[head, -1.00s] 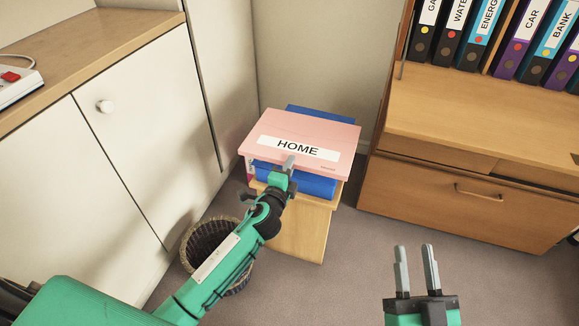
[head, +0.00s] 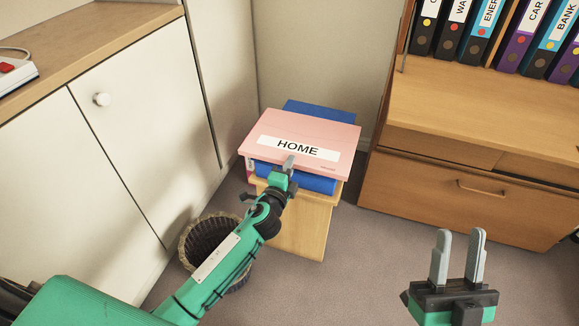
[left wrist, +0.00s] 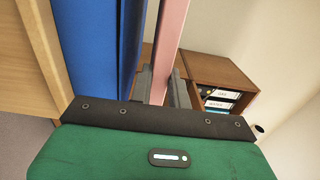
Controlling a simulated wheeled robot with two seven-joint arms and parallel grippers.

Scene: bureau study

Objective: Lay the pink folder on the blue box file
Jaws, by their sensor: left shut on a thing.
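The pink folder (head: 300,128), labelled HOME, lies nearly flat over the blue box file (head: 318,108) in the head view. The box file shows behind the folder and below its front edge. My left gripper (head: 289,163) is shut on the folder's front edge. In the left wrist view the folder (left wrist: 172,35) is edge-on between the fingers, beside the box file (left wrist: 85,45). A narrow gap shows between them near the gripper; whether they touch farther back is hidden. My right gripper (head: 459,245) is open and empty over the floor at the lower right.
The box file rests on a small wooden stand (head: 303,228) in the corner. A wicker basket (head: 205,238) stands beside it, partly behind my left arm. A white cupboard (head: 130,145) is on the left, a wooden bureau (head: 465,190) with binders on the right. Carpet is clear in front.

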